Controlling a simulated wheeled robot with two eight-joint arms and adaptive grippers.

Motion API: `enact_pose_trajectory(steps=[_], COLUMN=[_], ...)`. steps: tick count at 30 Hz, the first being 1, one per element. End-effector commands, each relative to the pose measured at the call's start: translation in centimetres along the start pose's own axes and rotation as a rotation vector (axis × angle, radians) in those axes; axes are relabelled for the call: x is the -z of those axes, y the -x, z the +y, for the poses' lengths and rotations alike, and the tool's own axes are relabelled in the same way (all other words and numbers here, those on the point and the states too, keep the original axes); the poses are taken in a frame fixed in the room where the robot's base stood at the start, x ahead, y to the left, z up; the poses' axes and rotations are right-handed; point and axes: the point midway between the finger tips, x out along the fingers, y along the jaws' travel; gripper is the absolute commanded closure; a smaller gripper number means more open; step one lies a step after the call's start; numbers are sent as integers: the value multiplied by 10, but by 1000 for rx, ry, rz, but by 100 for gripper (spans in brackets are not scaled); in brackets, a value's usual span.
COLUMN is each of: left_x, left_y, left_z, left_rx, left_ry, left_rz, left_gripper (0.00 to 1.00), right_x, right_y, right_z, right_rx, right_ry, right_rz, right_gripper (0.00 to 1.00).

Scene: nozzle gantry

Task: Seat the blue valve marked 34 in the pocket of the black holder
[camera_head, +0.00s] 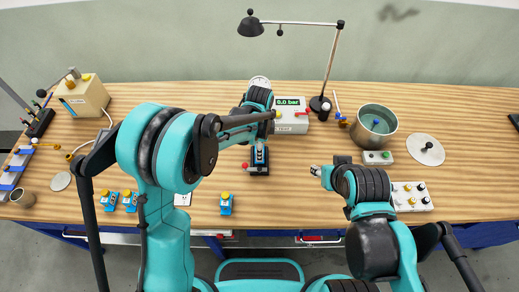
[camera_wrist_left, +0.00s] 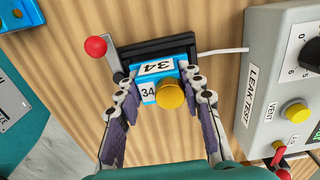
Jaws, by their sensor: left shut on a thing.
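The blue valve marked 34 (camera_wrist_left: 152,69) has white labels and a yellow knob, and is between the fingers of my left gripper (camera_wrist_left: 160,82), which is shut on it. It is lined up over the black holder (camera_wrist_left: 180,42); I cannot tell whether it is in the pocket or just above it, as the valve hides the pocket. The holder has a lever with a red ball (camera_wrist_left: 96,46) at its left. In the head view the holder (camera_head: 259,172) sits mid-table under my left gripper. My right gripper (camera_head: 317,171) is to its right, apart from it; its fingers are too small to read.
A leak test box (camera_head: 290,122) reading 0.0 bar stands behind and right of the holder. Other blue valves (camera_head: 226,204) stand near the front edge and to the left. A metal pot (camera_head: 374,126) and a button panel (camera_head: 411,197) are at the right.

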Motion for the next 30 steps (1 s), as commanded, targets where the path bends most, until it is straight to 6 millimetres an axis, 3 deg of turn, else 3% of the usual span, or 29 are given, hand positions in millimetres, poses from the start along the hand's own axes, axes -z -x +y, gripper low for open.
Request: enact_pose_trajectory(steps=[30], left_x=[0], left_y=[-10], left_z=[0], left_rx=[0], left_ry=[0], left_rz=[0], left_gripper=[98], right_x=[-6], right_y=[-8], right_z=[0], right_rx=[0], right_ry=[0], right_rz=[0], right_gripper=[60])
